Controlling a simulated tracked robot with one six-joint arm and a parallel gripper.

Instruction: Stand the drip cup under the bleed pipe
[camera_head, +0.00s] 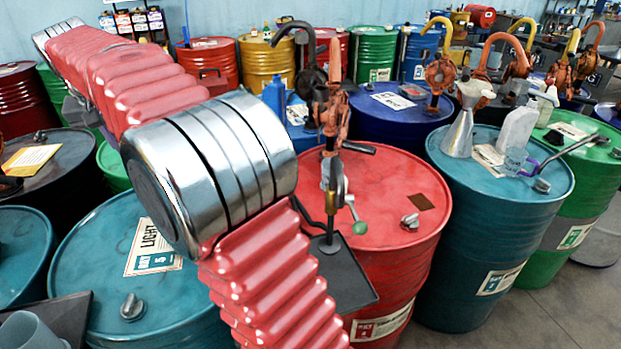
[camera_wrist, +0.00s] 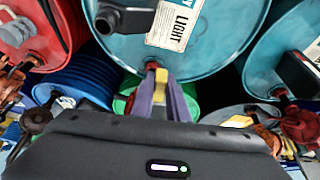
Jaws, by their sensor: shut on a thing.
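In the head view a blue-grey cup (camera_head: 30,331) stands at the lower left corner, cut by the frame. A small clear cup (camera_head: 515,160) stands on the right teal drum. I cannot tell which is the drip cup.
The red drum (camera_head: 395,200) stands between the left teal drum (camera_head: 160,300) and the right teal drum (camera_head: 470,240). A metal funnel can (camera_head: 463,125) stands on the right one. Several more drums with curved pumps crowd behind. Bare floor (camera_head: 540,305) shows at the lower right.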

